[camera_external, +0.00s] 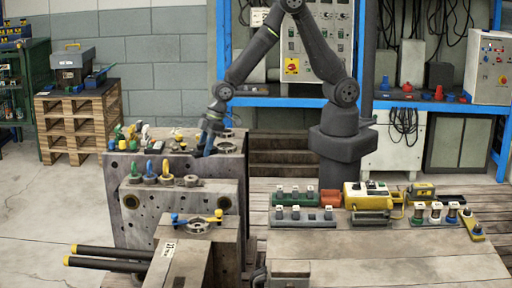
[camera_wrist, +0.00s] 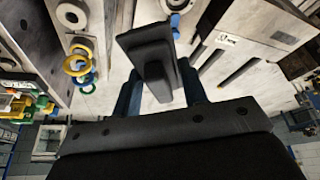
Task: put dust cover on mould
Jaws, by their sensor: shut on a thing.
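My gripper (camera_wrist: 158,92) is shut on a dark grey piece, probably the dust cover (camera_wrist: 142,38). It shows as a flat plate with a raised block between my two fingers in the wrist view. In the external view my gripper (camera_external: 206,142) points down over the top of the large steel mould blocks (camera_external: 125,200), left of the arm base. The held cover is small and dark there, and I cannot tell whether it touches anything. Steel block faces (camera_wrist: 265,22) also show beyond the cover in the wrist view. The cover hides part of the surface behind it.
Coloured eyebolts (camera_external: 165,170) stand on the mould blocks. A labelled steel block (camera_external: 178,260) with a ring and blue and yellow fittings lies in front, beside dark rods (camera_external: 110,258). The wooden bench (camera_external: 380,262) holds several parts at its back; its front is mostly clear.

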